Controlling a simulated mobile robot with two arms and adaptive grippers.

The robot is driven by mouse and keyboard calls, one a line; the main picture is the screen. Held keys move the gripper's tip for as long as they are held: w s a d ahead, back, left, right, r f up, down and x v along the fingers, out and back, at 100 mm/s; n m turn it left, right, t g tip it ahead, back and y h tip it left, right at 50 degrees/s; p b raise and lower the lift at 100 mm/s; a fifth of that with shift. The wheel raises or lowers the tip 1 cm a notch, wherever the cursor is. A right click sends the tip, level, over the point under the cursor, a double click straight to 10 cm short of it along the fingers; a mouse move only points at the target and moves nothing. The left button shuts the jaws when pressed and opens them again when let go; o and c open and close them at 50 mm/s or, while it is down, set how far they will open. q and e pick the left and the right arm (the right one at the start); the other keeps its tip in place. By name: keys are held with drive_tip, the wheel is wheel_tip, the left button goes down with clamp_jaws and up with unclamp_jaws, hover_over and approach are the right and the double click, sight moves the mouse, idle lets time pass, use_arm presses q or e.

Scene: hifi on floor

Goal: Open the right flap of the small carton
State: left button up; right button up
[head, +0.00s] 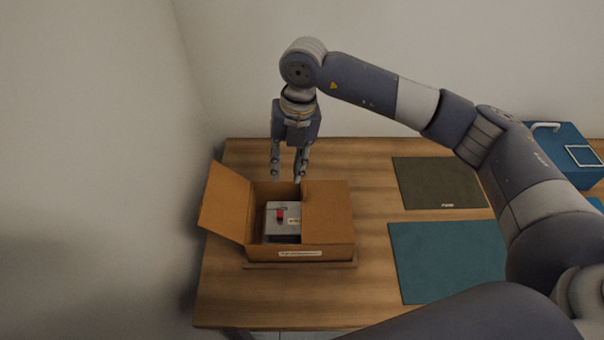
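The small brown carton (330,250) stands near the left side of the wooden table. Its left flap (226,203) is folded out and leans up to the left. Its right flap (328,212) lies flat over the right half of the opening. A grey box-shaped item (283,232) with a red part on top shows inside, in the uncovered left half. My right gripper (286,179) points down at the carton's back edge, with its fingers apart and nothing between them. Whether it touches the carton is hard to tell. My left gripper is not in view.
The carton rests on a thin brown board (300,265). A dark mat (438,183) and a teal mat (450,262) lie to the right. A blue case (562,143) stands at the back right. Walls close in on the left and behind. Bare table (365,205) lies between carton and mats.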

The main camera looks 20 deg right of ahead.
drive_tip(key=h, duration=0.2)
hover_over(305, 186)
drive_tip(key=shift+m, duration=0.4)
wheel_tip(305, 186, down, 8)
drive_tip(key=p, duration=0.3)
drive_tip(key=shift+f, duration=0.85)
clamp_jaws()
